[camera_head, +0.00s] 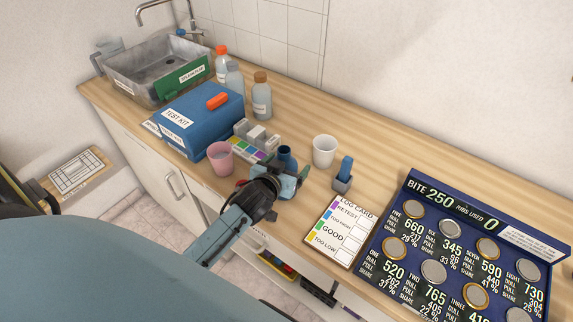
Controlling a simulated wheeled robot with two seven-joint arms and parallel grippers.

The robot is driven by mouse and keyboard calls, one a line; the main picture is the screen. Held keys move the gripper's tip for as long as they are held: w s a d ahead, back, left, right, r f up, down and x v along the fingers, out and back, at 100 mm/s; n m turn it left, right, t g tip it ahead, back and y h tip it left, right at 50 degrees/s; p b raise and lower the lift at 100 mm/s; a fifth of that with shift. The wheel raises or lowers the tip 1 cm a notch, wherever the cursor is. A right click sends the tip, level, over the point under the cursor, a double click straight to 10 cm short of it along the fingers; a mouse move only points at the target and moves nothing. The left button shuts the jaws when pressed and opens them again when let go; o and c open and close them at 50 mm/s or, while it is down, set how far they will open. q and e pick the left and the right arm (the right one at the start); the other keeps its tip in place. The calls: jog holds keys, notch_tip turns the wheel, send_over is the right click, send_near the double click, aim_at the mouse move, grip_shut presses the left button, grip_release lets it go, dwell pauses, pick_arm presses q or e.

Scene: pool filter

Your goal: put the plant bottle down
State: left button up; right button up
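A dark blue bottle (287,157) with an open neck stands out just behind my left gripper (291,176) in the head view. It looks roughly upright. My gripper hides its lower part, so I cannot tell whether it rests on the counter. The fingers are at the bottle's near side, but their grip on it is hidden. No label reading "plant" can be made out on any bottle. Three capped bottles stand at the back: one orange-capped (221,64), one grey-capped (234,76) and one brown-capped (261,97). My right gripper is not in view.
A pink cup (220,158), blue test kit (203,115) and color blocks (250,150) lie left of the gripper.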

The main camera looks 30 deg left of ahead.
pick_arm(q)
jog(key=shift+r, duration=0.25)
jog(key=shift+s, duration=0.4)
jog(key=v, duration=1.1)
jog(key=shift+p, duration=0.35)
jog(key=shift+r, duration=0.1)
